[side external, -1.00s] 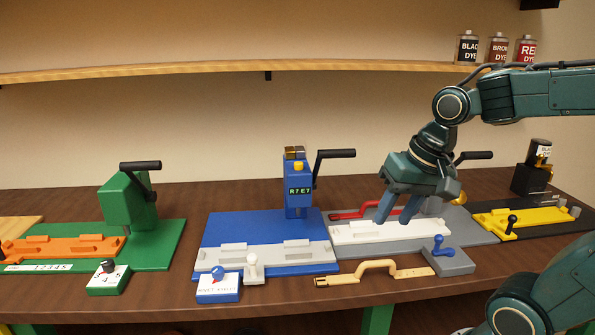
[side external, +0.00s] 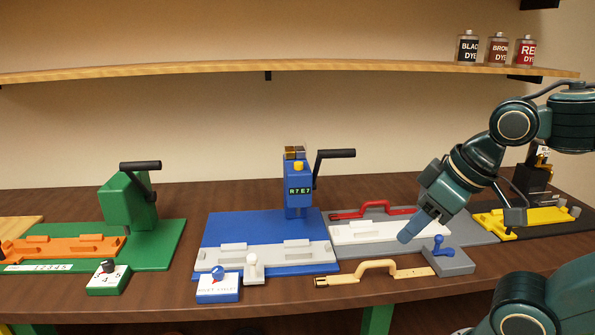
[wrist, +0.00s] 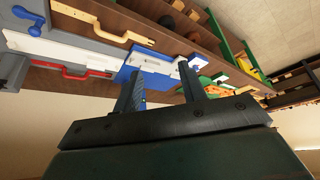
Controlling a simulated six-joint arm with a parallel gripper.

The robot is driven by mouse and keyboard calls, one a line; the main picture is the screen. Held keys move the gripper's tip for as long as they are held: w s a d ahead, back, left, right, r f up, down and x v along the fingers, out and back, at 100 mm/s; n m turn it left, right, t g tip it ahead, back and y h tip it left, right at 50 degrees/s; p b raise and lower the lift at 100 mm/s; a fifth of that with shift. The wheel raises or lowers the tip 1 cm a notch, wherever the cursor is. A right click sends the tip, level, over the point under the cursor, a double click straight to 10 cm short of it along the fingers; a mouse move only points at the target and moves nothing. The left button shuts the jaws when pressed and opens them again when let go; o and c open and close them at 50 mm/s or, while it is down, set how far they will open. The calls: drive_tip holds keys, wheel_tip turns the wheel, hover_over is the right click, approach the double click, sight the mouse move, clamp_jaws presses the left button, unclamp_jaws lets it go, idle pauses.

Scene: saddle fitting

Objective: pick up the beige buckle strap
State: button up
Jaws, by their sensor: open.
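The beige buckle strap (side external: 376,269) lies along the front of the brown table in the side view, with a raised handle-like loop in its middle and a dark buckle at its left end. In the wrist view the strap (wrist: 118,34) shows at the upper left. My gripper (side external: 408,238) is above the grey board at the right, tilted down, apart from the strap and up and to the right of its loop. In the wrist view my gripper (wrist: 160,85) has its two fingers spread apart with nothing between them.
A grey block with a blue lever (side external: 443,257) stands at the strap's right end. A red strap (side external: 372,209) lies behind the white fixture (side external: 375,232). A blue press (side external: 298,190) and a white-knobbed lever (side external: 253,268) stand to the left. The table front edge is close to the strap.

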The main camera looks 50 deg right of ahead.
drive_tip(key=shift+w, duration=0.15)
drive_tip(key=w+d+f+n+g+y, duration=0.1)
drive_tip(key=w+d+f+n+g, duration=0.35)
drive_tip(key=w+d, duration=0.4)
drive_tip(key=s+d+f+n+y, duration=0.1)
drive_tip(key=d+f+n+y, duration=0.2)
drive_tip(key=d+f, duration=0.4)
drive_tip(key=d+n, duration=0.1)
drive_tip(key=d, duration=0.4)
drive_tip(key=shift+s+d+t+y, duration=0.2)
drive_tip(key=shift+d+t+y, duration=0.1)
drive_tip(key=shift+d+t, duration=0.05)
drive_tip(key=shift+x, duration=4.35)
